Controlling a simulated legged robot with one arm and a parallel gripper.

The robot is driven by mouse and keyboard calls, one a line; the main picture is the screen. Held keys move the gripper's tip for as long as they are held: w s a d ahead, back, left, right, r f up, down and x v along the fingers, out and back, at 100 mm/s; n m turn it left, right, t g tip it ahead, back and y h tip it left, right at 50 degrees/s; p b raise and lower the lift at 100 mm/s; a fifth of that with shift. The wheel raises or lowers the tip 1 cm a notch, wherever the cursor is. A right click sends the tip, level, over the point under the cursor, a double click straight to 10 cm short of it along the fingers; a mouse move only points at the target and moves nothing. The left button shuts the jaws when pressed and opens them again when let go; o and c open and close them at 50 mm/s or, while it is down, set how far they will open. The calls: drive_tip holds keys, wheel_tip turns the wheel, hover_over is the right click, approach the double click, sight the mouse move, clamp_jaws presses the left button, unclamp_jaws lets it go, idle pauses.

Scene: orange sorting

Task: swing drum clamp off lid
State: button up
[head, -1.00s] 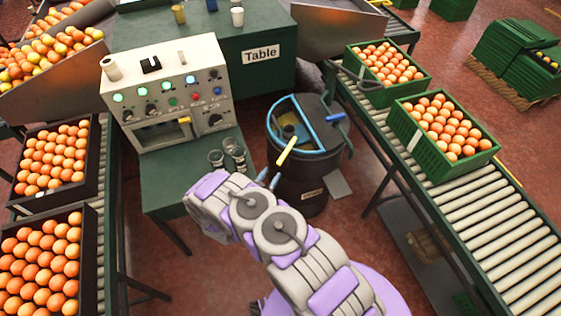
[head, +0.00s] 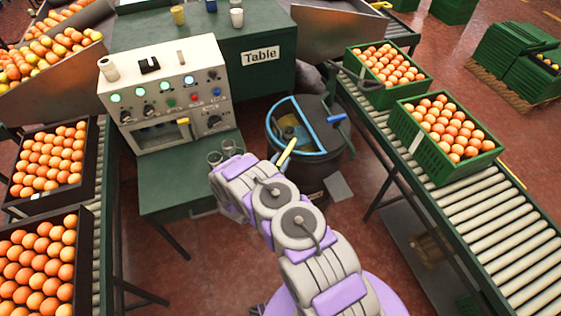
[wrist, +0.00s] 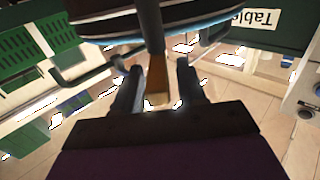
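The dark drum (head: 325,165) stands on the floor in the middle of the head view. Its lid has a light-blue rim (head: 272,112) and an open half, with something yellowish inside. A yellow-tipped lever (head: 288,150), seemingly the clamp handle, sticks out at the drum's near side. A blue handle (head: 334,121) is on the lid's right side. In the wrist view, my gripper (wrist: 158,72) has its two dark fingers apart, one on each side of the yellow-brown lever end (wrist: 157,82), with gaps visible. In the head view my arm mostly hides the gripper.
A green table (head: 262,82) with a control panel (head: 160,100) stands left of the drum. A roller conveyor (head: 490,215) with green orange crates (head: 408,135) runs close on the right. Dark crates of oranges (head: 88,160) line the left.

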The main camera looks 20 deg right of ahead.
clamp_jaws()
drive_tip(key=shift+a, duration=0.15)
idle(0.4)
drive_tip(key=shift+w+a+m+g+h+p, duration=0.1)
drive_tip(key=shift+w+m+g+h+p, duration=0.1)
drive_tip(key=shift+m+g+h+p, duration=0.35)
drive_tip(key=shift+w+a+m+g+h, duration=0.1)
drive_tip(key=shift+w+m+g+h, duration=0.1)
drive_tip(key=shift+m+g+h, duration=0.4)
drive_tip(key=shift+w+a+m+g+h, duration=0.1)
drive_tip(key=shift+w+m+g+h, duration=0.2)
drive_tip(key=shift+g, duration=0.45)
drive_tip(key=shift+s, duration=0.1)
drive_tip(key=shift+o, duration=0.8)
unclamp_jaws()
